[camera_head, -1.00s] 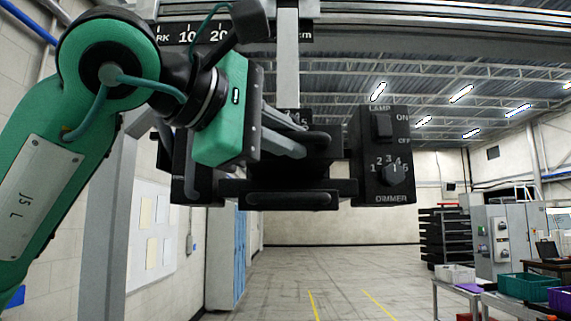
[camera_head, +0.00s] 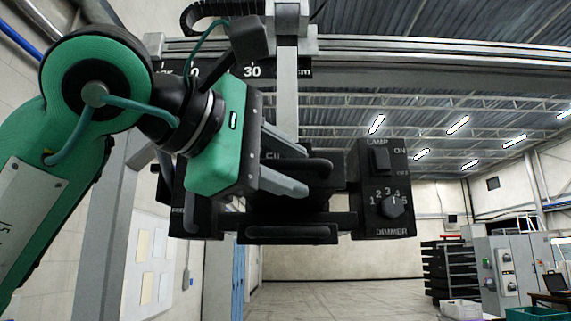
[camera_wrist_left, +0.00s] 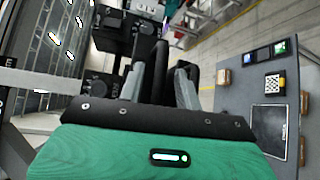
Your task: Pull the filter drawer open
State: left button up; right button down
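A black fixture hangs from the rail in the head view. Its front carries a black bar handle (camera_head: 318,167) behind my left fingers, beside a partly hidden label; I take this for the filter drawer. A second, wider handle (camera_head: 291,233) runs along its bottom. My left gripper (camera_head: 285,166) has its two grey fingers spread, one above and one below the level of the upper handle. In the left wrist view a dark bar (camera_wrist_left: 159,72) shows between the spread fingers (camera_wrist_left: 160,87); I cannot tell whether they touch it. My right gripper is not in view.
A lamp and dimmer panel (camera_head: 384,188) with switch and knob sits right of the handles. A scaled rail (camera_head: 250,71) and post stand behind and above. A grey table (camera_wrist_left: 262,115) with small items shows in the wrist view.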

pick_arm(q)
jog(key=shift+a, duration=0.1)
